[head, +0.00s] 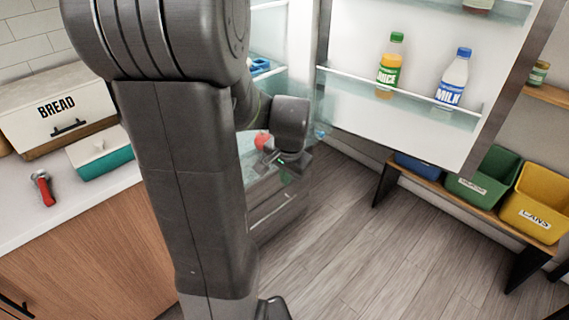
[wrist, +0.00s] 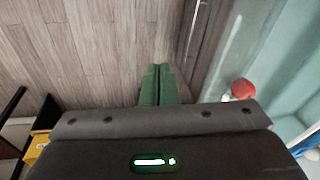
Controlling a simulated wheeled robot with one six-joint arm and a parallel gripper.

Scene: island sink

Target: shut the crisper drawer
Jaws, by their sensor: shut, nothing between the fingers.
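The crisper drawer (head: 258,178) is a clear bin low in the open fridge, largely hidden behind my arm in the head view. A round red item (head: 262,140) shows by it. In the wrist view, the drawer's clear front (wrist: 229,48) runs along the right, with the red item (wrist: 243,88) behind it. How far the drawer stands out is hard to tell. My gripper (head: 286,178) is at the drawer's front side; its green fingers (wrist: 159,70) are shut and empty, pointing over the floor beside the front. Contact with the drawer cannot be made out.
The fridge door (head: 395,125) stands open at right, holding a juice bottle (head: 391,66) and a milk bottle (head: 454,78). A low bench with a green bin (head: 486,178) and a yellow bin (head: 537,208) is beyond. The wood floor (head: 350,250) is clear. A counter lies left.

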